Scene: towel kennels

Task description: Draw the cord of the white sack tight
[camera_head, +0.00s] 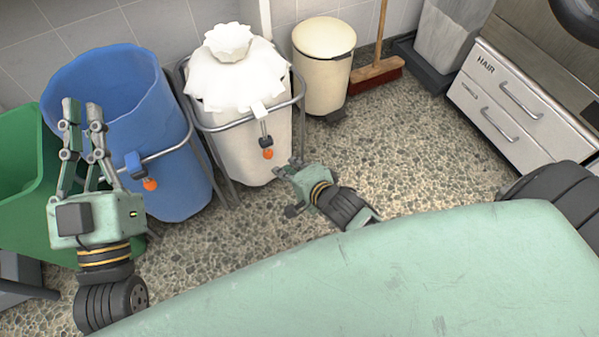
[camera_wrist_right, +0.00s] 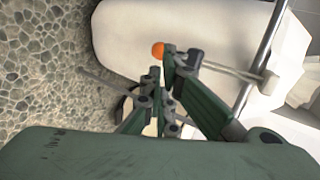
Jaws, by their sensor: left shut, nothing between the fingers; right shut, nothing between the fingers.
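The white sack (camera_head: 245,135) hangs in a metal frame, and its body fills much of the wrist view (camera_wrist_right: 170,40). Its mouth (camera_head: 228,42) is bunched into a ruffled tuft above a frilled collar. A cord with a dark toggle (camera_head: 265,142) and an orange ball (camera_head: 267,154) hangs at its front; the wrist view shows the ball (camera_wrist_right: 158,49), the toggle (camera_wrist_right: 194,59) and the pale cord (camera_wrist_right: 230,71). My right gripper (camera_head: 287,168) is shut and empty, just right of and below the ball. My left gripper (camera_head: 83,110) is shut and empty, raised before the blue sack.
The blue sack (camera_head: 165,185) stands open left of the white one, with its own toggle and orange ball (camera_head: 150,184). A green bin (camera_head: 25,200) is at far left. A cream pedal bin (camera_head: 323,75), a broom (camera_head: 375,75) and white drawers (camera_head: 515,105) stand right. Speckled floor between is clear.

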